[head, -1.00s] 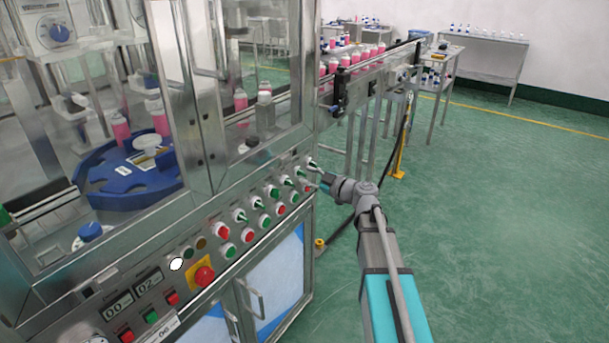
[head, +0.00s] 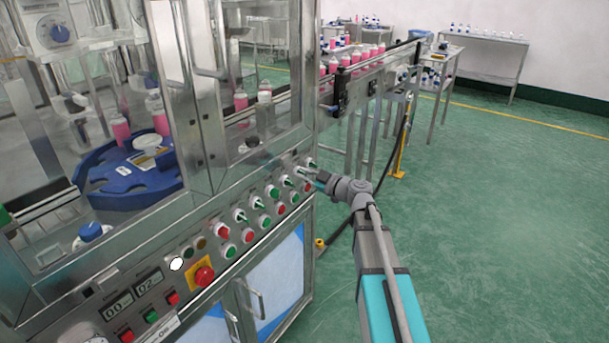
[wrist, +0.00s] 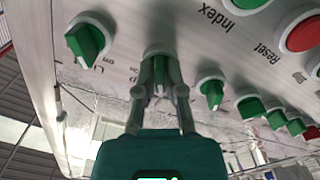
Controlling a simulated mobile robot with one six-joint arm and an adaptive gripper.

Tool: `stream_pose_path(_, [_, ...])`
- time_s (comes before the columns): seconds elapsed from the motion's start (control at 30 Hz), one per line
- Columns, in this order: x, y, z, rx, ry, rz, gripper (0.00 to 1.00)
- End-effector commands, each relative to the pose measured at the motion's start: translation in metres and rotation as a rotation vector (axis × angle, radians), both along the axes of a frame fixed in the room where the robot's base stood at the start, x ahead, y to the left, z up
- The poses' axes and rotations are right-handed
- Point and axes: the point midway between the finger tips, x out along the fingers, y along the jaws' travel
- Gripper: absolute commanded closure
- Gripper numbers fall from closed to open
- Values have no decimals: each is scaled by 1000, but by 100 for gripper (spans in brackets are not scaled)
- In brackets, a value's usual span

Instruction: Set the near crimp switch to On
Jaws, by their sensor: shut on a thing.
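My gripper (head: 304,172) is at the right end of the machine's sloped control panel, in the head view. In the wrist view its two fingers (wrist: 160,85) are shut on a green rotary switch (wrist: 158,55) with a pale round base. The fingers partly cover this switch and its label, so I cannot read the label or tell its setting. Another green switch (wrist: 88,40) is on its left and a smaller-looking one (wrist: 211,91) on its right, both free of the fingers. Which switch is the near crimp switch cannot be read here.
Green and red buttons (head: 248,236) line the panel below the switches. A red emergency stop (head: 203,276) on yellow is further left. In the wrist view, a red button (wrist: 302,33) is marked Reset. The floor (head: 480,230) to the right is open.

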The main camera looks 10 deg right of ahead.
Motion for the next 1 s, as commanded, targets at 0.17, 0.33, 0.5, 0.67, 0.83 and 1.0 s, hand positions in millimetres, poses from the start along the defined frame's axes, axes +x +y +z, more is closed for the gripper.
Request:
stream_pose_path(0.17, [0,0,0,2,2,1,100])
stream_pose_path(0.33, [0,0,0,20,21,2,100])
stream_pose_path(0.5, [0,0,0,64,65,2,100])
stream_pose_path(0.67, [0,1,0,134,134,2,100])
stream_pose_path(0.83, [-1,1,0,233,232,2,100])
stream_pose_path(1.0, [-1,1,0,346,344,3,100])
